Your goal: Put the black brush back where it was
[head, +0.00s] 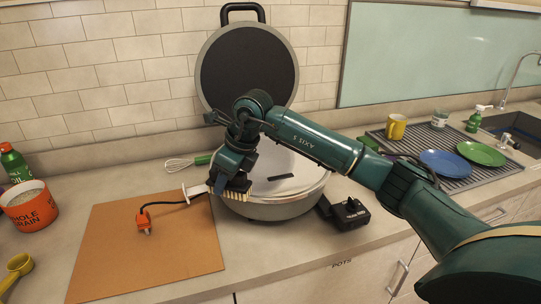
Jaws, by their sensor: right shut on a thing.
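My right arm reaches in from the right, over the pot. Its gripper (224,186) points down at the left rim of the pot and is shut on the black brush (239,184). The brush's pale bristles (239,195) show below its dark body, close to the pot's rim; I cannot tell whether they touch it. The wrist and fingers hide much of the brush. My left gripper is out of view.
An orange plug (144,222) with a black cable lies on the board. A black box (350,214) sits right of the pot. A round lid (247,65) leans on the wall. A dish rack (465,180) stands right.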

